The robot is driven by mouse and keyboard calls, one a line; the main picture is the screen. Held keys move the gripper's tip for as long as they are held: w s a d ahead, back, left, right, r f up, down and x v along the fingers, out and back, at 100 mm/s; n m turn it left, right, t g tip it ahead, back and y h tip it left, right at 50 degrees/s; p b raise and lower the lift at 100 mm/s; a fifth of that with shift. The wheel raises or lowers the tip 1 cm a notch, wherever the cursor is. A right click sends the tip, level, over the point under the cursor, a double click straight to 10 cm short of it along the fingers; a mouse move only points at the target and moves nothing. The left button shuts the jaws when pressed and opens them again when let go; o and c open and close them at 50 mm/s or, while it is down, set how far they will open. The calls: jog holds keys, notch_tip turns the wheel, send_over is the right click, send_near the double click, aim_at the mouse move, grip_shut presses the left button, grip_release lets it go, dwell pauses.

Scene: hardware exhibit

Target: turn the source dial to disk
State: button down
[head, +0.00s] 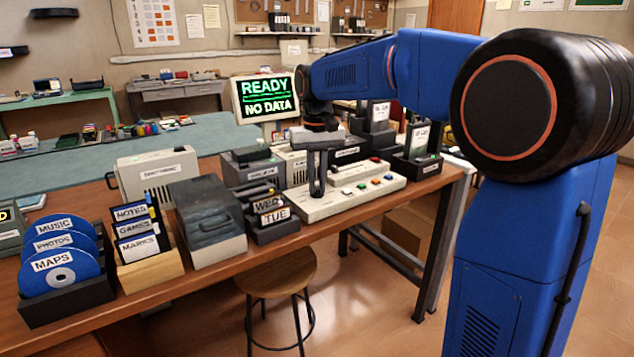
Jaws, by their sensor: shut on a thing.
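A pale control panel (322,208) lies on the wooden table, with a row of coloured buttons on its right part. My gripper (316,190) points down over the panel's left part, its fingers close together and reaching the panel's top. The dial's pointer and the disk mark cannot be made out.
A rack of blue disks (62,272) and a wooden card holder (150,265) stand at the left. Grey devices (208,225) and a black box of labelled cartridges (275,232) stand close left of the panel. A stool (275,275) is in front of the table.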

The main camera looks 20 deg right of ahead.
aim_at(317, 187)
jog(key=c, duration=1.8)
grip_release()
jog(key=shift+r, duration=0.15)
notch_tip(317, 187, up, 17)
jog(key=s+d+f+t, duration=0.1)
jog(key=s+d+f, duration=0.1)
jog(key=s+f, duration=0.5)
jog(key=s+d+f+t, duration=0.1)
jog(key=s+d+f, duration=0.2)
jog(key=s, duration=0.8)
jog(key=s+d+f+t, duration=0.2)
jog(key=s+f, duration=1.3)
jog(key=f, duration=0.4)
jog(key=shift+s+t, duration=0.4)
